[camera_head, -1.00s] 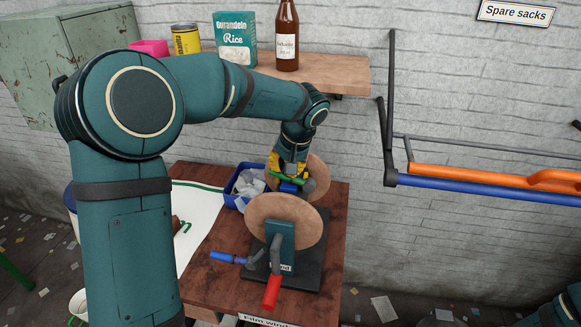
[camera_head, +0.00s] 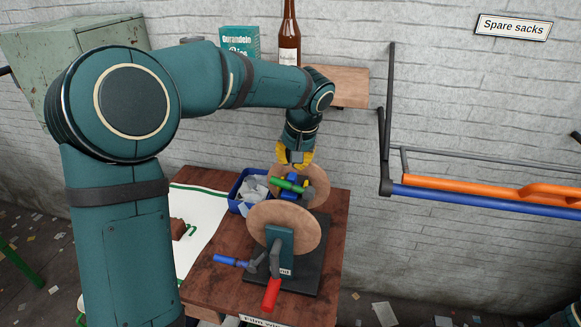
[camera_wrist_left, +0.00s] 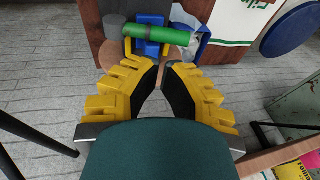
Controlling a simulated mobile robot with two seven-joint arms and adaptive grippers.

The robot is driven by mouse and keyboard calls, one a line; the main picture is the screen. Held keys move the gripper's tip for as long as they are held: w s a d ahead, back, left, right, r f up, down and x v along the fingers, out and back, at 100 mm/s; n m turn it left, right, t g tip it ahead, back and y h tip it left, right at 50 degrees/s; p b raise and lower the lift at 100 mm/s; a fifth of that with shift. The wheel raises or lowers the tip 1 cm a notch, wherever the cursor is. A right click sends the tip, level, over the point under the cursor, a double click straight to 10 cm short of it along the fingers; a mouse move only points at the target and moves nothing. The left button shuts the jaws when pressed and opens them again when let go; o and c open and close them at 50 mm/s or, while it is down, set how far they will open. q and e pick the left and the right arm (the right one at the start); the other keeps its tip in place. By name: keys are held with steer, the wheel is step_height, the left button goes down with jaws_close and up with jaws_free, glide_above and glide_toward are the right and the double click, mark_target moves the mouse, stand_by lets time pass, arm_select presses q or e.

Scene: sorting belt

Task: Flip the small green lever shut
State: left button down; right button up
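The small green lever (camera_head: 287,185) lies roughly level across blue parts at the far disc of the film winder; it also shows in the left wrist view (camera_wrist_left: 160,34), crossing over the blue parts (camera_wrist_left: 150,19). My left gripper (camera_head: 295,162) is just above and behind the lever, apart from it. In the left wrist view its yellow fingers (camera_wrist_left: 163,66) are spread with a clear gap and nothing between them, and the lever lies just beyond the tips. My right gripper is not in view.
The winder has a near wooden disc (camera_head: 285,227), a blue-handled lever (camera_head: 231,261) and a red handle (camera_head: 271,295). A blue bin (camera_head: 237,206) with scraps stands left of it. A shelf (camera_head: 350,88) with a bottle (camera_head: 288,40) is behind my left arm. Orange and blue bars (camera_head: 470,203) are at right.

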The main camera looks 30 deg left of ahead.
arm_select(q)
step_height(320, 180, up, 6)
steer(key=f, duration=0.1)
glide_above(289, 186)
steer(key=d, duration=0.2)
steer(key=shift+s+d+r, duration=0.2)
steer(key=shift+s+r, duration=0.05)
steer(key=shift+s, duration=0.2)
steer(key=c, duration=1.7)
jaws_free()
steer(key=shift+s+d+r+p, duration=0.1)
steer(key=shift+d+r+p, duration=0.1)
steer(key=shift+r+p, duration=0.15)
steer(key=shift+r, duration=0.15)
jaws_close()
steer(key=a+f+n+b, duration=0.2)
steer(key=f+n, duration=0.2)
steer(key=n, duration=0.2)
steer(key=w+a+f+n+b, duration=0.1)
steer(key=f+n+b, duration=0.1)
steer(key=f+n, duration=0.2)
steer(key=a+f+n+b, duration=0.2)
steer(key=f+n, duration=0.2)
steer(key=n, duration=0.4)
steer(key=shift+w+a+f+b, duration=0.3)
steer(key=shift+f, duration=0.05)
